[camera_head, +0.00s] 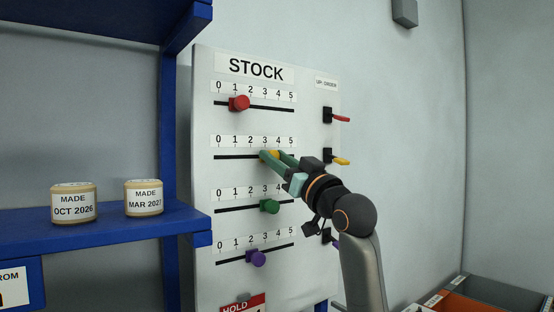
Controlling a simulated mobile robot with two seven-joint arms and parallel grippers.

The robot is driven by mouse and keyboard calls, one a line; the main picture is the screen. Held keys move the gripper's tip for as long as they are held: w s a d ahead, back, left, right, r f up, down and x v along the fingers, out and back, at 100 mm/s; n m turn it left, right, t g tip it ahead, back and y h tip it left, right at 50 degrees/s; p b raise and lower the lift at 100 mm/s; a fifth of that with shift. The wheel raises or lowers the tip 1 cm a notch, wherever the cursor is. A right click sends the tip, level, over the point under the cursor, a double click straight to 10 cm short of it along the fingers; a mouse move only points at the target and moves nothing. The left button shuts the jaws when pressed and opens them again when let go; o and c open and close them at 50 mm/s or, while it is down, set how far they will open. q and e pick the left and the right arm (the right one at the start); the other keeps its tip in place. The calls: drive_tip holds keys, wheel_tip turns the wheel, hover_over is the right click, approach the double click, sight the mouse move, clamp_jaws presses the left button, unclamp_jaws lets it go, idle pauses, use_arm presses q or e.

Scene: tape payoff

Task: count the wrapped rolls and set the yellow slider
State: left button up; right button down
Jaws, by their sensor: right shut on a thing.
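The yellow slider (275,153) sits on the second track of the white STOCK board (205,120), around the 3 to 4 marks. My right gripper (271,156) is shut on it, and its fingers hide part of the knob, so its exact mark is unclear. Two cream rolls stand on the blue shelf (110,232) at left: one (73,203) labelled MADE OCT 2026, one (144,198) labelled MADE MAR 2027. I cannot tell whether they are wrapped. My left gripper is not in view.
A red slider (239,103) is above; a green slider (270,206) and a purple slider (257,258) are below. Red (340,119) and yellow (340,161) levers stick out at the board's right. A red HOLD card (243,305) and an orange bin (455,302) show low down.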

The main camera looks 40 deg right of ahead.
sight(250, 150)
idle(0.5)
drive_tip(key=a+p, duration=0.1)
drive_tip(key=a, duration=0.2)
drive_tip(key=shift+w+a, duration=0.15)
drive_tip(key=shift+w, duration=0.05)
drive_tip(key=shift+a, duration=0.25)
drive_tip(key=shift+d, duration=0.1)
drive_tip(key=c, duration=0.5)
unclamp_jaws()
drive_tip(key=shift+c, duration=0.2)
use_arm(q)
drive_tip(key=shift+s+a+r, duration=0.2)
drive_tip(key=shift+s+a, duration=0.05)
